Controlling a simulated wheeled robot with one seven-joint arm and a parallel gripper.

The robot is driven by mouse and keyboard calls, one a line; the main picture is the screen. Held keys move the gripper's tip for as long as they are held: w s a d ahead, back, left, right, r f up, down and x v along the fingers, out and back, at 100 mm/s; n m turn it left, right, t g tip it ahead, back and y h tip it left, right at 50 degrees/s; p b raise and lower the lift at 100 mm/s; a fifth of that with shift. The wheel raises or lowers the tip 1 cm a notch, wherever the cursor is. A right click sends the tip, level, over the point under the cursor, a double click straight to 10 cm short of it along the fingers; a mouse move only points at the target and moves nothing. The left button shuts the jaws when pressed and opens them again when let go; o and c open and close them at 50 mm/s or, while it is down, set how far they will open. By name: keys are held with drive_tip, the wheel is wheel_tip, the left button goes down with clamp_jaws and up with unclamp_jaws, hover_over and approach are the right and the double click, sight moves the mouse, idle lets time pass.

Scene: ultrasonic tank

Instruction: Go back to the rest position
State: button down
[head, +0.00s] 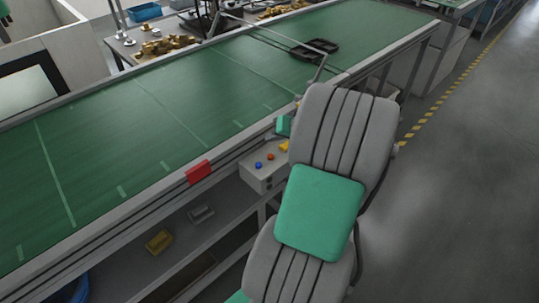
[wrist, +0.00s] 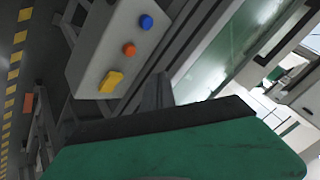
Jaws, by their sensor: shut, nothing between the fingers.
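My gripper shows in the wrist view as a green body with a dark front edge; its narrow dark fingers (wrist: 160,92) are together, with nothing seen between them. In the head view my own grey and green arm hides most of it, and a small green part shows beside the control box. The control box (head: 257,178) is grey, mounted at the side of the belt frame. It carries a blue, an orange and a yellow button. In the wrist view the box (wrist: 92,58) is at upper left, apart from my fingers.
A long green belt (head: 110,125) crosses the head view. A red block (head: 198,172) is at its near edge. A black tray (head: 315,48) lies farther along. Yellow (head: 160,241) and grey (head: 200,214) bins sit on the shelf below. Open floor (head: 455,190) lies to the right.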

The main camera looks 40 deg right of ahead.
drive_tip(key=s+a+f+m+g, duration=0.25)
drive_tip(key=s+f+g, duration=0.25)
drive_tip(key=s+f, duration=0.5)
drive_tip(key=s+a+r+g, duration=0.25)
drive_tip(key=s+a, duration=0.35)
drive_tip(key=s, duration=0.3)
drive_tip(key=w+a+r+n, duration=0.3)
drive_tip(key=a+r, duration=0.1)
drive_tip(key=a, duration=0.3)
drive_tip(key=w+a+r+n+t, duration=0.1)
drive_tip(key=w+a+r+n, duration=0.2)
drive_tip(key=a, duration=0.5)
drive_tip(key=w+a+r+n+t+h, duration=0.1)
drive_tip(key=w+a+r+n, duration=0.2)
drive_tip(key=a, duration=0.5)
wheel_tip(320, 180, up, 2)
drive_tip(key=shift+w+r+n, duration=0.1)
drive_tip(key=shift+w+n, duration=0.1)
drive_tip(key=shift+n, duration=0.55)
